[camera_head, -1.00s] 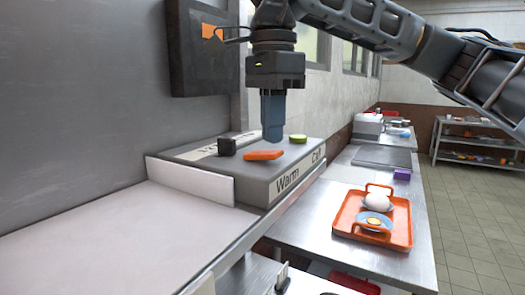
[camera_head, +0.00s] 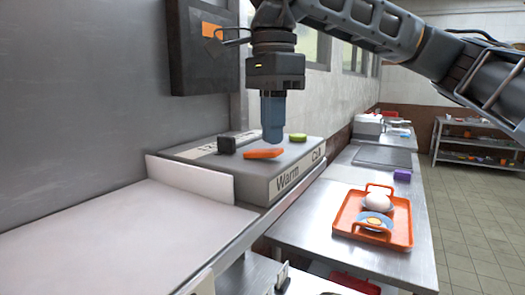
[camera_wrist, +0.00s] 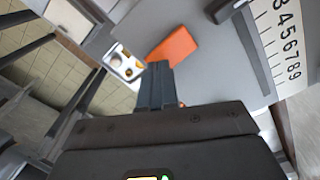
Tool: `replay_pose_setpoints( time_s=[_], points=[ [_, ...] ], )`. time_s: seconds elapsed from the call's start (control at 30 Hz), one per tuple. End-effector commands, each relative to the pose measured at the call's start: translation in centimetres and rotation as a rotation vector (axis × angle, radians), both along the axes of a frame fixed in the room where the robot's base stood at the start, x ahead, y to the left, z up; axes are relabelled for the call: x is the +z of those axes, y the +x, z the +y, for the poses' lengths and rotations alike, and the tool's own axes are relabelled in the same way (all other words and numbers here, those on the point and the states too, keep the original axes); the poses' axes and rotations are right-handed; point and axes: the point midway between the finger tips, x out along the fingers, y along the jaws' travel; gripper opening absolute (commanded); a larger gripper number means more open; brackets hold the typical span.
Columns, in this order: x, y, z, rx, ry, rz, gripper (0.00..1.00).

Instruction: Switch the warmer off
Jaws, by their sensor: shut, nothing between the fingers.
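The warmer (camera_head: 250,175) is a grey box with "Warm" on its front. An orange rocker-like piece (camera_head: 264,153) lies on its top and also shows in the wrist view (camera_wrist: 172,47), partly behind my fingers. A green button-like piece (camera_head: 298,137) is behind it, and a black knob (camera_head: 227,145) is to its left. My gripper (camera_head: 273,139) points down, shut and empty, just above or at the orange piece; I cannot tell if they touch. In the wrist view its fingertips (camera_wrist: 156,66) overlap the orange piece's lower edge.
A number scale (camera_wrist: 281,45) runs along the warmer's top. A white panel (camera_head: 190,179) stands at its left side. An orange tray (camera_head: 345,212) with a white round item sits on the steel counter to the right. A dark wall box (camera_head: 205,60) hangs behind.

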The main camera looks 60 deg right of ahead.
Motion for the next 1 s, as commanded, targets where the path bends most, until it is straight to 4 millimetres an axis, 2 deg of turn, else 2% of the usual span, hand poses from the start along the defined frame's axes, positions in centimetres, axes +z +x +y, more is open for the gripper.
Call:
replay_pose_setpoints(
  time_s=[1.0],
  points=[
    [-1.5,0.0,0.0,0.000,0.000,0.000,0.00]
  ],
)
